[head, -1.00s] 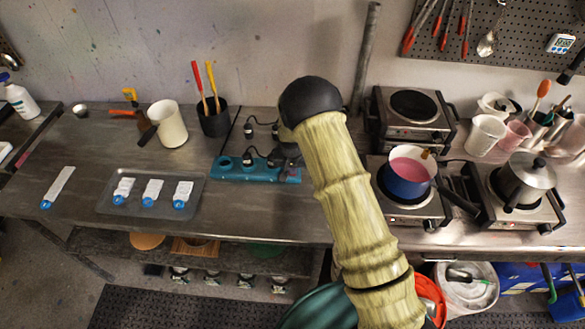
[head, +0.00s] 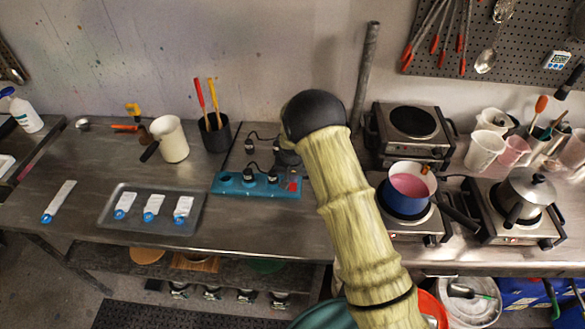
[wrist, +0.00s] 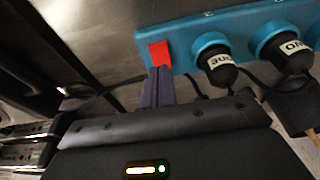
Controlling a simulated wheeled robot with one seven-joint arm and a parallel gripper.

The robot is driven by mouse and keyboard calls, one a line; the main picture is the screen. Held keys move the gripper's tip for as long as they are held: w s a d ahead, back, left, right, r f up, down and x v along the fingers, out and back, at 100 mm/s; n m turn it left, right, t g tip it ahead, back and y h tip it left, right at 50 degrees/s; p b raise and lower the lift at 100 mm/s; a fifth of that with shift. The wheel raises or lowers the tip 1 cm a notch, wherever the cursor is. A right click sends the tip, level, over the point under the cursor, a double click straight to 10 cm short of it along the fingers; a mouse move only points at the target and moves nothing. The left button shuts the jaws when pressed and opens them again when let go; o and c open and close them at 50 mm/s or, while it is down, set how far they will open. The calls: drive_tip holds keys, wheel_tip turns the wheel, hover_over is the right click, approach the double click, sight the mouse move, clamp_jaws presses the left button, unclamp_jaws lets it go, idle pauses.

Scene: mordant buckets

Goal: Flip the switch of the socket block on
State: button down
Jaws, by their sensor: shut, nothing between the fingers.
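The teal socket block (head: 235,190) lies on the metal table left of my arm, with several black plugs in it. Its red switch (head: 292,184) is at the block's right end. In the wrist view the red switch (wrist: 160,54) is at the end of the block (wrist: 185,32), beside two labelled plugs. My gripper (wrist: 158,72) is shut and empty. Its fingertips are right at the switch's near edge and partly hide it; I cannot tell if they touch. In the head view my gripper (head: 290,160) is mostly hidden behind my arm. Which way the switch is tipped is unclear.
Black plugs (head: 249,174) and cables crowd the block and run behind it. A hot plate with a blue pot (head: 405,200) stands right of my arm. A tray (head: 150,222) with labelled packets lies left, a white jug (head: 172,145) behind it. The table's front is bare.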

drive_tip(key=shift+w+p+v, duration=0.25)
drive_tip(key=shift+p+v, duration=0.05)
drive_tip(key=shift+v, duration=0.7)
drive_tip(key=s+r+b, duration=0.3)
drive_tip(key=s+r, duration=0.2)
drive_tip(key=r, duration=0.4)
drive_tip(key=shift+a+b, duration=0.15)
drive_tip(key=shift+b, duration=0.2)
drive_tip(key=s+d+r, duration=0.4)
drive_tip(key=s+d, duration=0.5)
drive_tip(key=s, duration=0.2)
drive_tip(key=s+d+r, duration=0.4)
drive_tip(key=s+d, duration=0.5)
drive_tip(key=s, duration=0.3)
